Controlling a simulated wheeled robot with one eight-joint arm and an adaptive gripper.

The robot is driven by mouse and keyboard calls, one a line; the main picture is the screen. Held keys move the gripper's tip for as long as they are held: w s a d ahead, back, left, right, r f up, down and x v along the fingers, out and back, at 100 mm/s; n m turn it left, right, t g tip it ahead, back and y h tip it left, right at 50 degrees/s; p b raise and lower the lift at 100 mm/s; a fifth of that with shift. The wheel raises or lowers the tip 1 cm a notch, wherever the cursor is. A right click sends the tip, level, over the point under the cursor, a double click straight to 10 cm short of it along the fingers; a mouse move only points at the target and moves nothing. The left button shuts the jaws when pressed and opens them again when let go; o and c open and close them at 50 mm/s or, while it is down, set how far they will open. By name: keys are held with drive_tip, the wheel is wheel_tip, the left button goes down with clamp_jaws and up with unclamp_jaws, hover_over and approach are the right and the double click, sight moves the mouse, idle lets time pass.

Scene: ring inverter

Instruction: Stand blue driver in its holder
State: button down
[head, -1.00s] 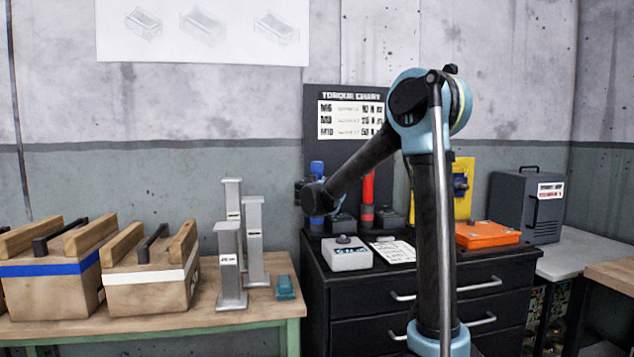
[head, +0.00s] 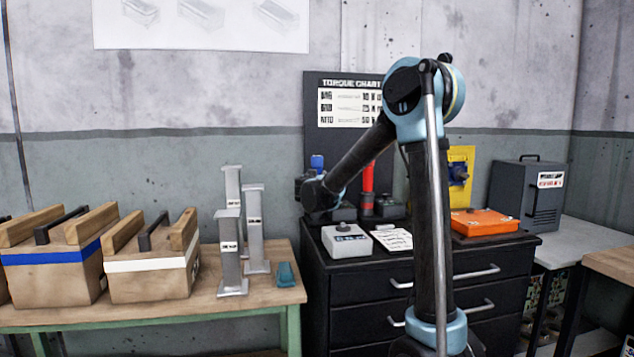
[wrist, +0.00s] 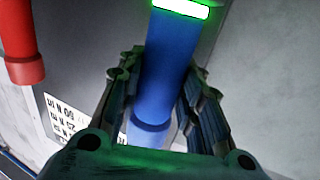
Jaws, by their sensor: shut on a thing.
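The blue driver (wrist: 168,65) is between the fingers of my gripper (wrist: 161,95) in the wrist view, with a glowing green ring near the top of that picture. The gripper is shut on its blue body. In the head view only the top of the blue driver (head: 317,162) shows above my dark wrist, over the left part of the black cabinet. My wrist hides its lower part, so I cannot tell whether it touches a holder. A dark holder base (head: 344,212) shows partly just right of my wrist.
A red driver (head: 367,183) stands upright close to the right, near another dark base (head: 389,208). A grey box with a button (head: 347,241) and a paper sheet (head: 392,239) lie in front. The torque chart board (head: 345,110) stands behind. An orange case (head: 484,222) is further right.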

drive_tip(key=c, duration=1.1)
unclamp_jaws()
drive_tip(key=shift+o, duration=0.2)
drive_tip(key=shift+f, duration=0.1)
drive_tip(key=shift+s, duration=0.1)
